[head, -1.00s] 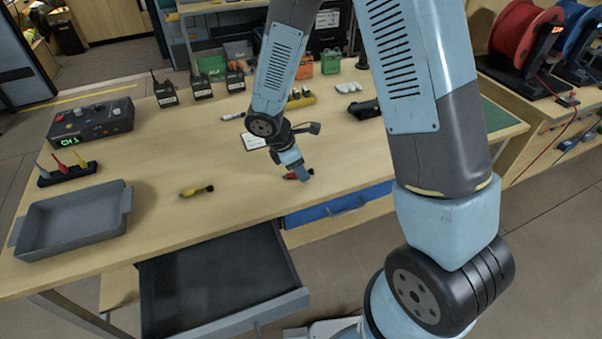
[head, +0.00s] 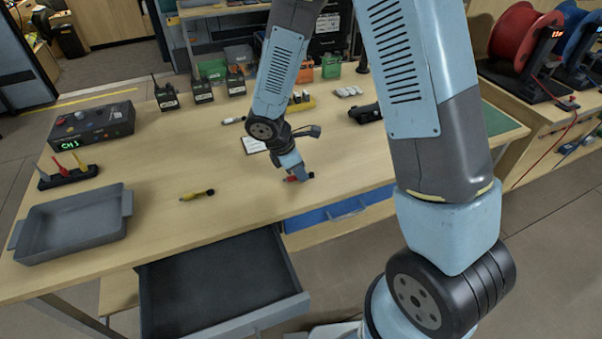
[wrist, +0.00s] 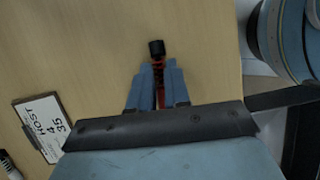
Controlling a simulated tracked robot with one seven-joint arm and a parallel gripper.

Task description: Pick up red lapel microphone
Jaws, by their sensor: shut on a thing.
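The red lapel microphone (wrist: 158,50) has a black tip and a red body. In the wrist view it lies between the two blue fingers of my gripper (wrist: 157,85), which are shut on it. In the head view the red microphone (head: 291,179) shows at the end of my gripper (head: 298,175), at the tabletop near the front edge. I cannot tell whether it is clear of the wood. Part of its body is hidden by the fingers.
A yellow microphone (head: 197,194) lies to the left on the table (head: 160,235). A grey tray (head: 70,228) and a stand of coloured pieces (head: 68,172) are further left. An open drawer (head: 215,290) juts out below. A label card (wrist: 42,128) lies near my gripper.

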